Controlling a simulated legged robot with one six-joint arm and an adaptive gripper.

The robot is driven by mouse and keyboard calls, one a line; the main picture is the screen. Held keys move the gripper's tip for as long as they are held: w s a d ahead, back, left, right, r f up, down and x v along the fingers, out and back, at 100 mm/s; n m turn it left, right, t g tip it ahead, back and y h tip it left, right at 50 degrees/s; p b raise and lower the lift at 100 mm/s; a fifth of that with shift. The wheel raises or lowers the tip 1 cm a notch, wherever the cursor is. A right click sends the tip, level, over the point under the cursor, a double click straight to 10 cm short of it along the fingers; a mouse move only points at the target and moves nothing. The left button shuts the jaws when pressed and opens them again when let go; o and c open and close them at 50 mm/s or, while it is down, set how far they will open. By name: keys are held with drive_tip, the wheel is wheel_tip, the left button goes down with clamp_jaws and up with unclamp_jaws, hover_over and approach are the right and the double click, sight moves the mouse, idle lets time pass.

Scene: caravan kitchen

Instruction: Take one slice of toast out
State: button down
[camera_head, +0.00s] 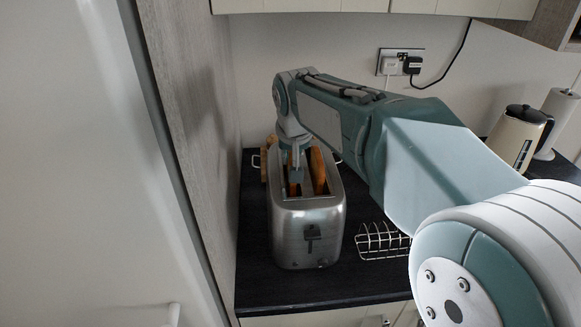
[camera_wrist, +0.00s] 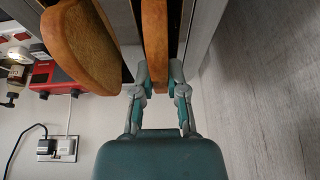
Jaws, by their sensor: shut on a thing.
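A silver toaster (camera_head: 309,231) stands on the dark counter near the wall panel, with toast in its slots. My gripper (camera_head: 296,175) reaches down from above over the left slot. In the wrist view my gripper (camera_wrist: 159,84) is shut on one slice of toast (camera_wrist: 156,45), with a fingertip on each side of its edge. The other slice of toast (camera_wrist: 82,48) stands beside it in the other slot; it also shows in the head view (camera_head: 318,170). My gripper hides part of the held slice in the head view. The held slice still appears within the slot.
A wire toast rack (camera_head: 382,241) stands on the counter right of the toaster. A kettle (camera_head: 518,138) and a paper roll (camera_head: 556,122) are at the back right. A wall panel (camera_head: 190,110) rises close on the left. A socket with plugs (camera_head: 400,63) is behind.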

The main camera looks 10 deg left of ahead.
drive_tip(key=shift+r, duration=0.5)
wheel_tip(320, 180, up, 3)
drive_tip(key=shift+f, duration=0.2)
drive_tip(key=s+r, duration=0.2)
drive_tip(key=s+d+r, duration=0.1)
drive_tip(key=s+r, duration=0.1)
drive_tip(key=r, duration=0.1)
drive_tip(key=shift+s, duration=0.2)
drive_tip(key=s+d+r, duration=0.2)
drive_tip(key=s+r, duration=0.2)
drive_tip(key=s, duration=0.5)
drive_tip(key=shift+s+d+r, duration=0.15)
drive_tip(key=shift+d+r, duration=0.05)
